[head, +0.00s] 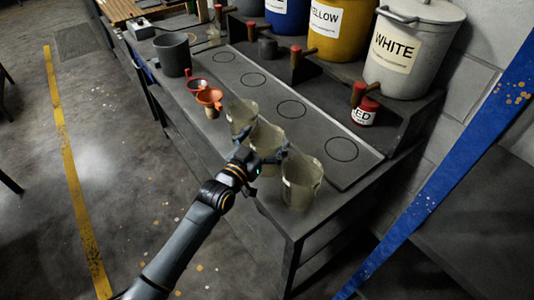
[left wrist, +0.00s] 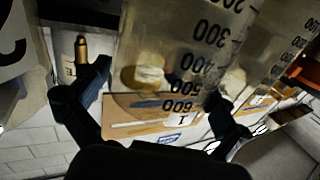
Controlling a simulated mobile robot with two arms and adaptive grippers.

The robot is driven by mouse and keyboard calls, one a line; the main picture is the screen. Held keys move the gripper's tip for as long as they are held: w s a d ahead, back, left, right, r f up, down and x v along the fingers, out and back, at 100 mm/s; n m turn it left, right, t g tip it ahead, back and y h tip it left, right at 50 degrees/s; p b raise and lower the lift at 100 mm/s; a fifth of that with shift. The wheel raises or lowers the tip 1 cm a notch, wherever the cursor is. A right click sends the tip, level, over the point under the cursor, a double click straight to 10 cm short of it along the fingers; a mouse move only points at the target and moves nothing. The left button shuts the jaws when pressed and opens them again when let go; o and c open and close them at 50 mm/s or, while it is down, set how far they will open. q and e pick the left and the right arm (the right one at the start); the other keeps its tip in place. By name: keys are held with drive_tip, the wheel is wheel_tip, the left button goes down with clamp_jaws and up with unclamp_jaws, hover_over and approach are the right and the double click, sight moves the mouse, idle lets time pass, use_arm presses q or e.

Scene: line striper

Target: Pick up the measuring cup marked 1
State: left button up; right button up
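Three translucent measuring cups stand in a row along the bench's front edge: a far cup (head: 241,113), a middle cup (head: 266,136) and a near cup (head: 301,182). My left gripper (head: 262,156) is at the middle cup, with its fingers spread on either side. In the left wrist view, the cup in front of the gripper (left wrist: 158,100) has black volume marks and a small white label (left wrist: 181,121) that appears to read 1. A gap shows beside the left finger; contact at the right finger is unclear. My right gripper is not in view.
The neighbouring cups stand close on both sides; one shows at the right of the left wrist view (left wrist: 268,50). Orange-red funnels (head: 209,97) and a dark grey pot (head: 173,54) are farther along the bench. A grey board with ring outlines (head: 318,122) lies behind the cups.

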use_arm(q)
drive_tip(key=c, duration=0.8)
